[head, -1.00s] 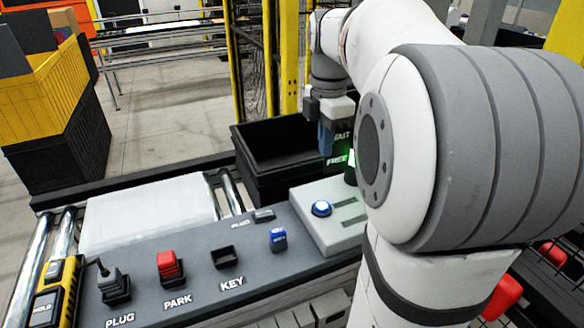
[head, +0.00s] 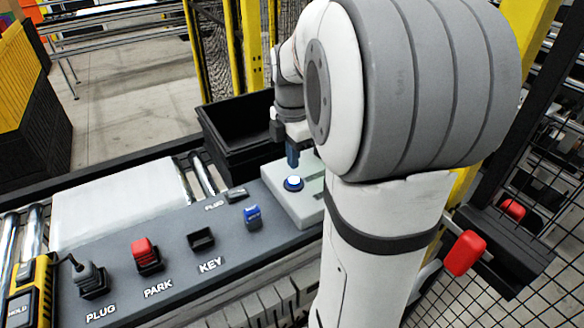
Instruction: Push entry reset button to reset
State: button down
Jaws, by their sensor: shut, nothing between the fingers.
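A round button (head: 293,183) with a white lit top and blue ring sits on a pale grey box (head: 283,208) at the right end of the dark panel. No label for it is readable. My gripper (head: 292,163) points down with its blue fingers together and nothing held. Its tips are just above and behind the button in the head view; I cannot tell whether they touch it. My arm hides the right part of the box.
A black bin (head: 240,135) stands behind the box. A red knob (head: 465,253) is right of my arm.

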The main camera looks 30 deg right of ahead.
aim_at(294, 182)
jog(key=shift+f, duration=1.95)
notch_tip(294, 182, down, 2)
jog(key=shift+s+b, duration=0.15)
jog(key=shift+b, duration=0.45)
jog(key=shift+s+a+f, duration=0.1)
jog(key=shift+s+f, duration=0.05)
jog(key=shift+s, duration=0.05)
jog(key=shift+w+r+p, duration=0.1)
jog(key=shift+r+p, duration=0.3)
jog(key=shift+r, duration=0.05)
notch_tip(294, 182, up, 14)
jog(key=p, duration=0.1)
jog(key=shift+w+r+p, duration=0.25)
jog(key=shift+w+p, duration=0.1)
jog(key=shift+p, duration=0.05)
